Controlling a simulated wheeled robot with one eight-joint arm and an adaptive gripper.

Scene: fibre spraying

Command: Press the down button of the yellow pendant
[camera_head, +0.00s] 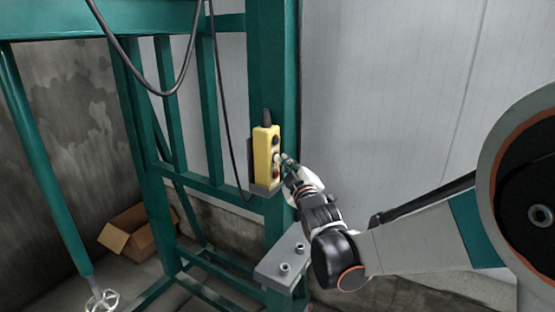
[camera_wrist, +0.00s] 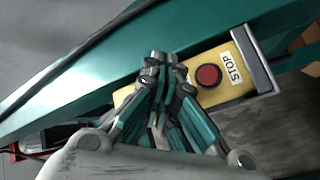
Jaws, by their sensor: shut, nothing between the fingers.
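The yellow pendant (camera_head: 262,158) hangs upright against the green post in the head view, with several buttons down its face. In the wrist view the pendant (camera_wrist: 240,85) lies sideways, with a red button (camera_wrist: 208,75) beside a STOP label. My gripper (camera_head: 287,160) is shut and empty, its tips close in front of the pendant's right side at about the height of the lower buttons. In the wrist view the closed fingertips (camera_wrist: 165,62) cover the part of the pendant left of the red button. The down button cannot be made out, and I cannot tell whether the tips touch the pendant.
A green steel frame (camera_head: 276,70) holds the pendant. A grey bracket (camera_head: 284,262) with bolts juts out below my wrist. Dark cables (camera_head: 226,120) hang left of the pendant. An open cardboard box (camera_head: 140,232) sits on the floor behind. The pale wall at right is bare.

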